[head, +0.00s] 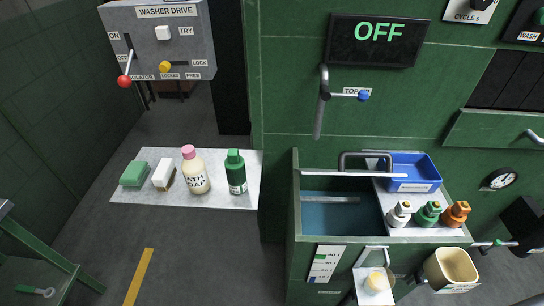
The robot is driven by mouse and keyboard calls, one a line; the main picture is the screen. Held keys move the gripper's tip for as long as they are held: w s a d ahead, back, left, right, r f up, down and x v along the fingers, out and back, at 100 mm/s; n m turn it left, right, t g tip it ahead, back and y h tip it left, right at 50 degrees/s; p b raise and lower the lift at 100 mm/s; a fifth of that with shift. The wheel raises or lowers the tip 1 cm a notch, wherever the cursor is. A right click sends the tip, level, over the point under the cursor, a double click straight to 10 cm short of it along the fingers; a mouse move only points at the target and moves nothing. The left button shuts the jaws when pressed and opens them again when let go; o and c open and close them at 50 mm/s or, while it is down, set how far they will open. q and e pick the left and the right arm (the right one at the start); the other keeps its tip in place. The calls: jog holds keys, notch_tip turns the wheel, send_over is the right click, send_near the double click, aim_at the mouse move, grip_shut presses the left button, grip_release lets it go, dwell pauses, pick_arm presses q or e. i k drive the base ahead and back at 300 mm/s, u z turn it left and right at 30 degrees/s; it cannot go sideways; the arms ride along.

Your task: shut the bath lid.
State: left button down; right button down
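The bath (330,220) is a green-walled tank right of centre with a dark teal inside, and its opening is uncovered at the left. A pale horizontal bar (352,174) crosses above the back of the opening, with a dark grey arched handle (365,156) behind it. I cannot tell whether this bar is the edge of a raised lid. A second, fainter bar (330,199) lies inside the opening. Neither of my grippers is in view.
A blue tray (412,172) and several small bottles (428,213) stand on the grey top right of the opening. A lever (320,100) hangs above the bath. A side shelf (150,195) holds bottles and blocks. A cream bin (451,268) sits at front right.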

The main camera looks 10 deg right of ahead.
aim_at(341, 171)
jog(key=u, duration=0.5)
jog(key=k, duration=0.75)
jog(key=z, duration=1.35)
jog(key=i, duration=0.5)
jog(key=z, duration=0.05)
